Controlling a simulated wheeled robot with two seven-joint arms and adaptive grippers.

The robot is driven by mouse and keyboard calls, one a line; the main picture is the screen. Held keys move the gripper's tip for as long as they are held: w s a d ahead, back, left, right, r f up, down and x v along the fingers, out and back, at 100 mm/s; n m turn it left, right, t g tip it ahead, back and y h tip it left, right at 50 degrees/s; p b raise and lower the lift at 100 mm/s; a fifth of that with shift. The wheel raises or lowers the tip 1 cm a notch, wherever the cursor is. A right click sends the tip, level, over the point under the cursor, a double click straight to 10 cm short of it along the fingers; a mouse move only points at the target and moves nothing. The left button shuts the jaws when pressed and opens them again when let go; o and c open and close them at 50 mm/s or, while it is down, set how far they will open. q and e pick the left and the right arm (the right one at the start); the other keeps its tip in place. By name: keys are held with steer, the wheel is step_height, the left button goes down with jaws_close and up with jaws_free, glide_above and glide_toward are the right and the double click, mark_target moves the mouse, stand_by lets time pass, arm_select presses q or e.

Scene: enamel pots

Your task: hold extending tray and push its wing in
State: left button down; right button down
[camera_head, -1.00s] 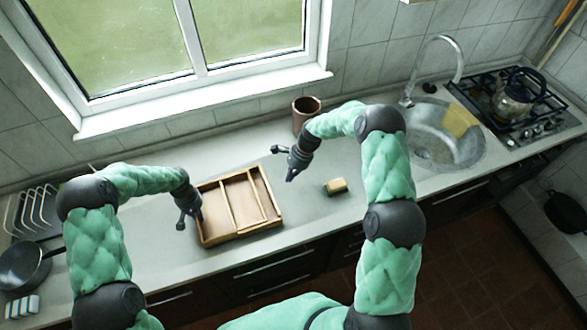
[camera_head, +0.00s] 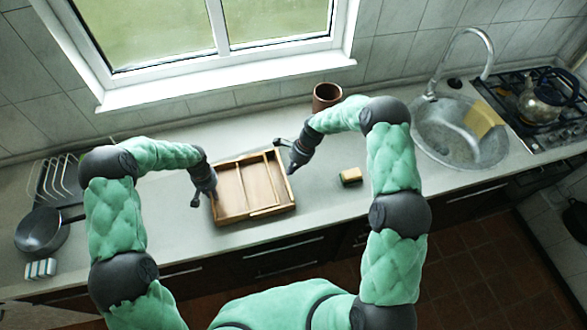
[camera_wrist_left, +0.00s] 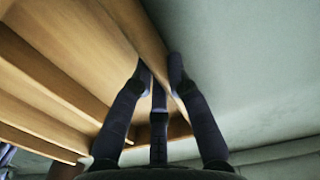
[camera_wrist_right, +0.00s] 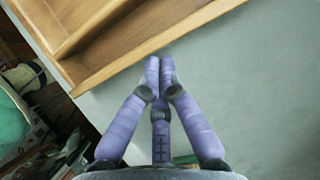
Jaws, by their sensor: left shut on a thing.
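The wooden extending tray (camera_head: 252,213) lies on the grey counter, with thin slats dividing its inside. My left gripper (camera_head: 212,194) is at its left side. In the left wrist view my left gripper (camera_wrist_left: 160,75) is shut on the tray's side wall (camera_wrist_left: 143,25), one finger on each side of it. My right gripper (camera_head: 290,168) is low at the tray's right side, by the wing's end. In the right wrist view its fingertips (camera_wrist_right: 160,65) are together and empty, just outside the tray's wall (camera_wrist_right: 150,45); whether they touch it is unclear.
A brown cup (camera_head: 327,97) stands behind, near the wall. The sink (camera_head: 440,145) and hob are at the right. A pan (camera_head: 42,232) and dish rack are at the far left. The counter before the window is clear.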

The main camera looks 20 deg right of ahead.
mark_target(282, 180)
steer(key=a, duration=0.4)
steer(key=shift+d, duration=0.1)
steer(key=d, duration=0.4)
steer(key=shift+d, duration=0.2)
steer(key=v, duration=1)
steer(key=shift+a, duration=0.15)
arm_select(q)
steer(key=c, duration=1.3)
jaws_free()
